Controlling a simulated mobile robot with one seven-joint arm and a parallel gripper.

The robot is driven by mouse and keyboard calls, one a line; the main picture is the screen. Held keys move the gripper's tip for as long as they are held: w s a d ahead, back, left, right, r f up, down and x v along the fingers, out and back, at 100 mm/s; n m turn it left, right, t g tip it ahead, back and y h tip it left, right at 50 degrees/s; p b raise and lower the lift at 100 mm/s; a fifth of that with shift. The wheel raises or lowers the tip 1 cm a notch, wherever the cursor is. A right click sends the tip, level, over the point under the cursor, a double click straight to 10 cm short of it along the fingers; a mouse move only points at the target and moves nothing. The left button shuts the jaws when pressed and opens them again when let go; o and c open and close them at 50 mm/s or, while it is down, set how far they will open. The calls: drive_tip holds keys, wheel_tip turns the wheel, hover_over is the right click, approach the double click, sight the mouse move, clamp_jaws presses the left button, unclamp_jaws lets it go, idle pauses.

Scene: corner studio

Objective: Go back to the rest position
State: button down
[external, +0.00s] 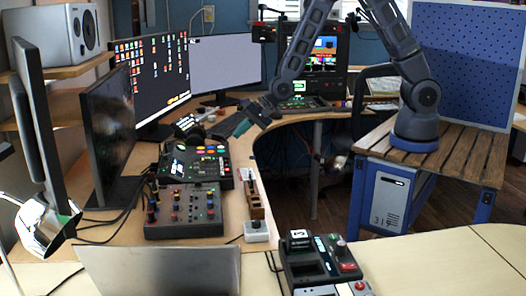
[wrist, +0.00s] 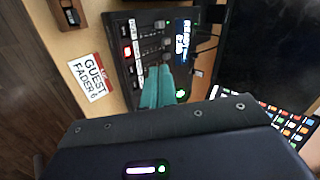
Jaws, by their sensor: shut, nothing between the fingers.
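My gripper (external: 242,125) hangs at the lower end of my bent arm in the external view, above the curved desk and in front of the pale monitor. Its teal fingers (wrist: 158,88) are together and empty in the wrist view. They point toward a dark control panel (wrist: 150,45) with lit buttons and a small screen. I cannot tell the exact gap between the fingertips and the panel. My arm rises from its blue base on a slatted wooden bench (external: 470,158) at the right.
The desk (external: 135,237) carries a button console (external: 195,165), a knob mixer (external: 184,212) and several monitors. A "GUEST FADER 6" label (wrist: 88,78) lies beside the panel. A blue pegboard (external: 465,65) stands behind the bench. A black device (external: 318,262) sits at the front.

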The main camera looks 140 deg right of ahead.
drive_tip(key=s+a+r+n+y, duration=0.15)
drive_tip(key=a+r+n, duration=0.45)
drive_tip(key=a+r, duration=0.65)
drive_tip(key=s+a+r+n+y, duration=0.15)
drive_tip(key=a+r+n, duration=0.6)
drive_tip(key=a, duration=0.85)
drive_tip(key=s+a+r+n+g+y, duration=0.1)
drive_tip(key=s+a+r+n, duration=0.3)
drive_tip(key=s+a, duration=0.5)
drive_tip(key=s+a+r+n+g+y, duration=0.1)
drive_tip(key=s+a+r+n, duration=0.4)
drive_tip(key=s+a, duration=0.5)
drive_tip(key=s+n+y, duration=0.1)
drive_tip(key=s+n, duration=0.1)
drive_tip(key=s, duration=0.1)
drive_tip(key=shift+s+a+r, duration=0.15)
drive_tip(key=shift+s, duration=0.25)
